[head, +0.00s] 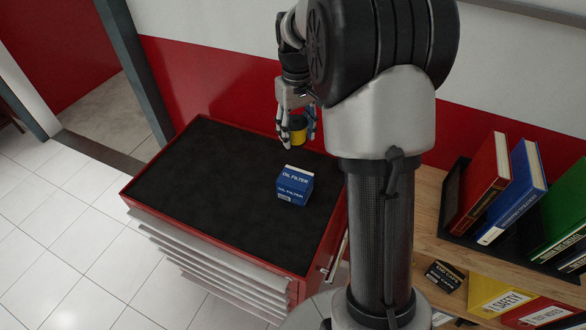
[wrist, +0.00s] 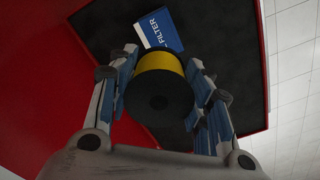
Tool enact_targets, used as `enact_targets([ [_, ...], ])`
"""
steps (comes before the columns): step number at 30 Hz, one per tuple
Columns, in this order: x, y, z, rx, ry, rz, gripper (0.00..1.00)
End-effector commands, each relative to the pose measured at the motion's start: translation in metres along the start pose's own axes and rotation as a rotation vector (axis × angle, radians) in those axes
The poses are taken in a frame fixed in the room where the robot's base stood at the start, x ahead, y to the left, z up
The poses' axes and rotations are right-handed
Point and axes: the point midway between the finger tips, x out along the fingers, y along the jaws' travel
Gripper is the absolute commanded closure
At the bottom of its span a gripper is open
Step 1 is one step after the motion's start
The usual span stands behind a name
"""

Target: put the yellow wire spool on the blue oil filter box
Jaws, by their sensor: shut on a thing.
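The yellow wire spool (head: 298,128) is held between the fingers of my gripper (head: 298,122), above the back right part of the black cabinet top. In the wrist view the spool (wrist: 160,62) shows its yellow winding and a dark round end, with a finger of my gripper (wrist: 160,88) on each side. The blue oil filter box (head: 295,185), with a white band, stands on the cabinet top, nearer the front than the spool. In the wrist view the box (wrist: 158,30) is partly hidden behind the spool. The spool and box are apart.
The red tool cabinet has a black top (head: 205,175), clear apart from the box. A wooden shelf (head: 432,235) to the right holds several binders and a small black box (head: 444,276). A red and white wall stands behind the cabinet.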

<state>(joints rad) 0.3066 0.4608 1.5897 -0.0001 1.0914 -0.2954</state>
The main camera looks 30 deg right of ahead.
Motion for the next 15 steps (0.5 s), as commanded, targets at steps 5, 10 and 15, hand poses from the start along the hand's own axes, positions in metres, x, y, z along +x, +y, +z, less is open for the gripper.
enact_targets([
  [5, 0.054, 0.000, 0.001, 0.000, -0.004, -0.001, 0.85],
  [10, 0.091, 0.000, 0.000, 0.000, -0.002, -0.001, 0.85],
  [15, 0.107, 0.000, -0.001, 0.000, 0.001, 0.000, 0.85],
])
